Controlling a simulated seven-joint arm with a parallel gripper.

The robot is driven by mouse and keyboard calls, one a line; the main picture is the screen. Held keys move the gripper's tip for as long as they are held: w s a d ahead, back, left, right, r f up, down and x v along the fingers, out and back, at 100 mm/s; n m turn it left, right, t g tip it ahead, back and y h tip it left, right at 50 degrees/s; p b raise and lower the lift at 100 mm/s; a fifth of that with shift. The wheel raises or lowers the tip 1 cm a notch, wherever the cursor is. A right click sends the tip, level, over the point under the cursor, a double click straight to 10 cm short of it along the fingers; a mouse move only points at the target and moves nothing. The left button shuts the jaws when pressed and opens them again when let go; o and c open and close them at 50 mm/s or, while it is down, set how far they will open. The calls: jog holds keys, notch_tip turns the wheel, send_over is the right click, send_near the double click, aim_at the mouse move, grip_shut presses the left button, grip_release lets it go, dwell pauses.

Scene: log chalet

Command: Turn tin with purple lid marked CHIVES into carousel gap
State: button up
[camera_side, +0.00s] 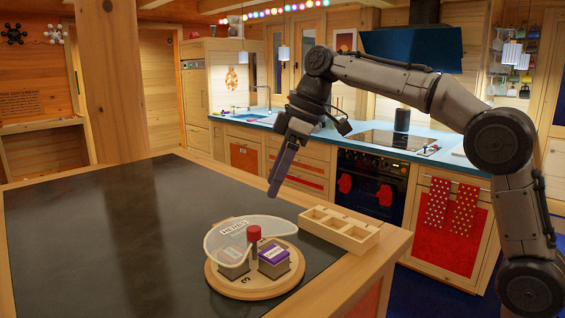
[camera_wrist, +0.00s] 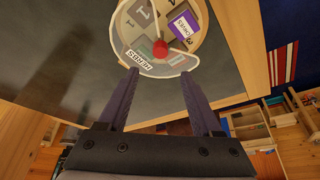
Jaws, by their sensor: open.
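The carousel (camera_side: 228,287) is a round wooden turntable on the dark table top, with a "3" on its front edge. A red knob (camera_side: 254,233) stands at its middle.
A pale wooden box (camera_side: 348,238) with several compartments, seemingly empty, stands right of the carousel near the table edge. The dark table top (camera_side: 100,240) to the left is clear. A kitchen counter (camera_side: 350,137) with hob and oven runs behind.

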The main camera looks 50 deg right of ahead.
jog(key=shift+v, duration=1.75)
jog(key=s+m+t+h, duration=0.1)
jog(key=s+m, duration=0.1)
jog(key=s, duration=1.4)
jog(key=s+d+f+m+h, duration=0.1)
jog(key=s+d+f+m, duration=0.1)
jog(key=s+f, duration=0.3)
jog(key=s+d+f+m+t+h, duration=0.1)
jog(key=s+f+m, duration=0.4)
jog(key=f, duration=0.9)
jog(key=shift+s+d+f, duration=0.2)
jog(key=shift+s+d, duration=0.35)
jog(key=shift+d, duration=0.35)
